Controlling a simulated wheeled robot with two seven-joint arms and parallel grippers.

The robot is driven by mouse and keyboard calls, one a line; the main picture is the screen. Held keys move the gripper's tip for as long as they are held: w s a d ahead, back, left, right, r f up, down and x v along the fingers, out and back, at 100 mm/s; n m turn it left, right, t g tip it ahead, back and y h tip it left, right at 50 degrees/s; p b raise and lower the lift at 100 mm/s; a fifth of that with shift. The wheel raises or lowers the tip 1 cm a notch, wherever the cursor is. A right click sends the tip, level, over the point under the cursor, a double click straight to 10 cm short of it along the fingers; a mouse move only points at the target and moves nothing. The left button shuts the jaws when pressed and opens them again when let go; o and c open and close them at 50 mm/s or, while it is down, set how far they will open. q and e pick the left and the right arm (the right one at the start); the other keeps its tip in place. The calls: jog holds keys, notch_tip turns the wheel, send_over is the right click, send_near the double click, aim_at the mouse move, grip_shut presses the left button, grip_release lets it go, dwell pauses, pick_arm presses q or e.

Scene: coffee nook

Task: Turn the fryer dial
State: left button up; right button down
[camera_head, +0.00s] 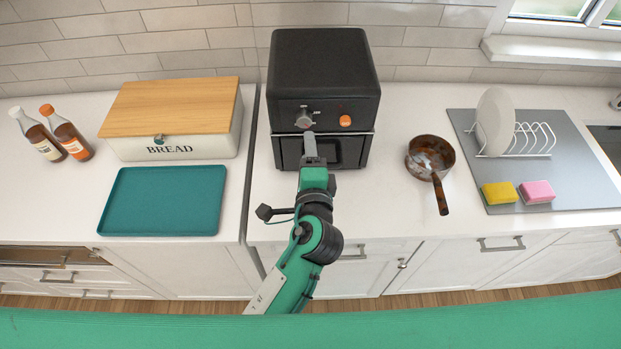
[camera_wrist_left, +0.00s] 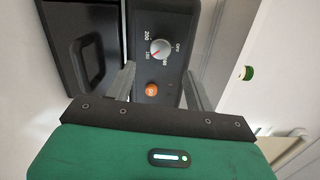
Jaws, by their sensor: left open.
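The black air fryer (camera_head: 325,70) stands against the back wall. Its round grey dial (camera_head: 304,119) is on the left of the front panel. The dial (camera_wrist_left: 161,49) shows clearly in the left wrist view, with printed numbers and OFF around it and a red mark on its face. An orange button (camera_head: 345,121) sits beside the dial. My left gripper (camera_head: 309,137) is open in front of the panel, just below the dial in the head view. In the wrist view the dial appears between the gripper's fingers (camera_wrist_left: 160,72); contact cannot be told. My right gripper is out of view.
Left of the fryer are a bread box (camera_head: 175,147), a teal tray (camera_head: 163,222) and two bottles (camera_head: 72,136). To the right are a brown pan (camera_head: 431,158) and a grey mat (camera_head: 590,180) with a dish rack and sponges. Bare counter flanks the fryer.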

pick_arm(q)
jog(key=s+b, duration=0.1)
jog(key=s, duration=0.5)
jog(key=shift+d+r+b, duration=0.15)
jog(key=shift+b, duration=0.15)
